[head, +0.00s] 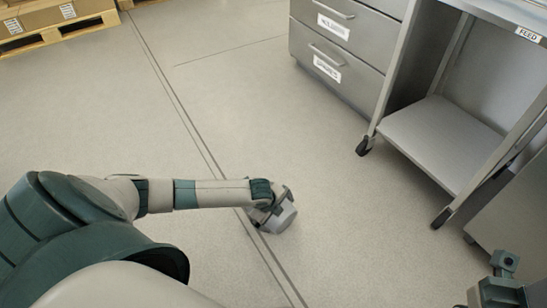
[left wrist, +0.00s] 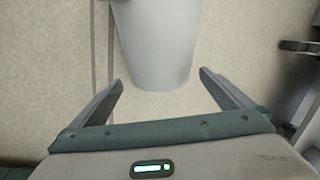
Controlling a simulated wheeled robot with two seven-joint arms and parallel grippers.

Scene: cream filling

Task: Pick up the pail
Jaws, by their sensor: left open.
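The pail (head: 283,217) is a grey, tapered vessel on the floor near the middle of the head view, partly covered by my left gripper (head: 265,207). In the left wrist view the pail (left wrist: 157,45) is a smooth pale grey body that runs off the top edge. My left gripper (left wrist: 160,77) is open there, with one finger on each side of the pail's near end. A gap shows between each finger and the pail; the fingers do not grip it. The pail's handle cannot be made out. My right gripper's fingers do not show.
A metal drawer cabinet (head: 345,50) and a wheeled steel table (head: 435,135) with a low shelf stand at the right. Boxes on a pallet (head: 62,33) are at the top left. The floor (head: 200,100) around the pail is clear.

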